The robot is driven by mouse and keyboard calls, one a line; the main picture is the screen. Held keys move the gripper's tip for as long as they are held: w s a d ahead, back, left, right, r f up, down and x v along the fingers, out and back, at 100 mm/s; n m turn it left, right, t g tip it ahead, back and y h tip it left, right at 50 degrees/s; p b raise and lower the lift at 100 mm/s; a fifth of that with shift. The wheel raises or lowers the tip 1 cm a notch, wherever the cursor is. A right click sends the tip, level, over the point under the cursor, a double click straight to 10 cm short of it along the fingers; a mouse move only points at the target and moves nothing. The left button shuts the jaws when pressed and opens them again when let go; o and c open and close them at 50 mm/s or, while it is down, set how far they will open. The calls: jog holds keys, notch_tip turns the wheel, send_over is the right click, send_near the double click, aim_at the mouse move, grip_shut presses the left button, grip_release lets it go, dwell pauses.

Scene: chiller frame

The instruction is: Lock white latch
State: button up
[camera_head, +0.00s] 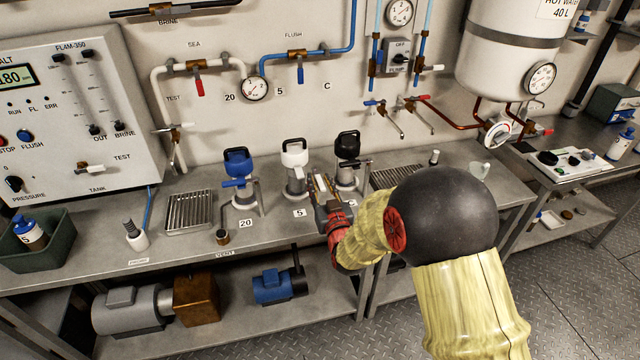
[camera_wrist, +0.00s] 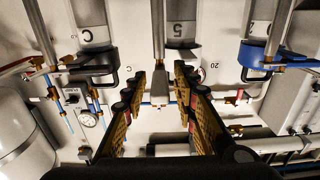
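The white-capped housing (camera_head: 295,157) stands on the bench between a blue and a black one, with a "5" label in front. I cannot clearly make out its latch lever or whether it is locked. In the wrist view, which looks inverted, the grey body marked "5" (camera_wrist: 181,28) is at top centre; its white cap blends into the pale wall. My gripper (camera_head: 323,187) is just right of the white-capped housing, in front of the black one.
The blue-capped housing (camera_head: 238,163) stands to the left and the black-capped housing (camera_head: 347,146) close to the right. A drain grate (camera_head: 188,212) lies further left. Pipes and valves line the wall behind. A white tank (camera_head: 508,50) hangs at right.

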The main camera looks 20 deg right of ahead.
jog(key=c, duration=0.6)
grip_shut()
